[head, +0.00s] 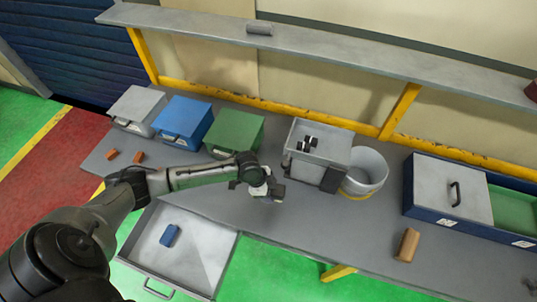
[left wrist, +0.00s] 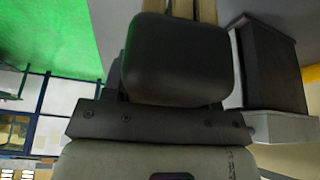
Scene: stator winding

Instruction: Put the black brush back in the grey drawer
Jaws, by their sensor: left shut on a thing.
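My left gripper (head: 264,190) is over the table's front part, left of the grey bin. It is shut on a dark thing, which I take to be the black brush; arm and fingers hide most of it in the head view. In the left wrist view a dark rounded block (left wrist: 178,58) fills the top middle; I cannot tell how far it is gripper or brush. A grey drawer (head: 205,270) stands pulled out under the table's front edge, with a blue block (head: 170,235) lying in it. A closed grey box with a handle (head: 138,108) stands at the back left. My right gripper is not in view.
A blue box (head: 183,120) and a green box (head: 235,132) stand at the back. The grey bin (head: 318,143) holds black and white pieces, beside a white bucket (head: 368,165). A tan block (head: 407,245) lies on the right. The table's front middle is clear.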

